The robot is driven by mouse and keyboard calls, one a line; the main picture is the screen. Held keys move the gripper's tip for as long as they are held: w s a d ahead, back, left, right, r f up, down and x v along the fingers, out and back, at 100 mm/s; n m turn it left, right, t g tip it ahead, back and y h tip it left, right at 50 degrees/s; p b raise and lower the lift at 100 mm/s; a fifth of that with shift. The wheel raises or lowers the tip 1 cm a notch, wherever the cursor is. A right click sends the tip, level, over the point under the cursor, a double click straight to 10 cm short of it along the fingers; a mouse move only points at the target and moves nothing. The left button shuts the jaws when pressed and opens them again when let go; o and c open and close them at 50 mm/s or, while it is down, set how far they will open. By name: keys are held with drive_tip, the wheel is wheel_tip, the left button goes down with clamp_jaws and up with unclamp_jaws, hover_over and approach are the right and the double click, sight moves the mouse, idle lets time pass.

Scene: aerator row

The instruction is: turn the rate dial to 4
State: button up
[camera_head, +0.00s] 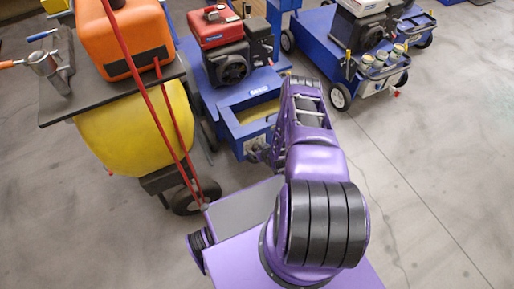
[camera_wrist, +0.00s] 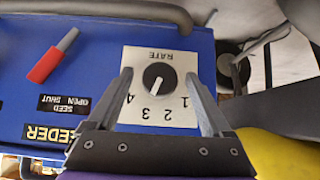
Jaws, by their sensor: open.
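The rate dial (camera_wrist: 160,77) is a round black knob on a white plate (camera_wrist: 133,62) marked RATE, seen upside down in the wrist view. Numbers 1 to 4 lie in an arc below it in the picture, with 4 at the left. Its white pointer slants down and slightly left, roughly at 3. My gripper (camera_wrist: 158,72) is open, with one finger on each side of the knob and a gap visible on both sides. In the head view my gripper (camera_head: 262,150) is at the front of the blue machine (camera_head: 230,97); the dial is hidden there.
A red-handled lever (camera_wrist: 49,64) with a SEED OPEN SHUT label is on the same blue panel. A dark bar (camera_wrist: 110,8) crosses above the panel. A cart with a yellow tank (camera_head: 130,125) stands close at left.

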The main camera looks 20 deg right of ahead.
clamp_jaws()
idle(0.3)
idle(0.7)
drive_tip(key=shift+d+m+y, duration=0.2)
drive_tip(key=shift+m+y, duration=0.5)
drive_tip(key=shift+y, duration=0.5)
drive_tip(key=shift+m+y, duration=0.6)
drive_tip(key=shift+y, duration=0.9)
drive_tip(key=shift+w, duration=0.1)
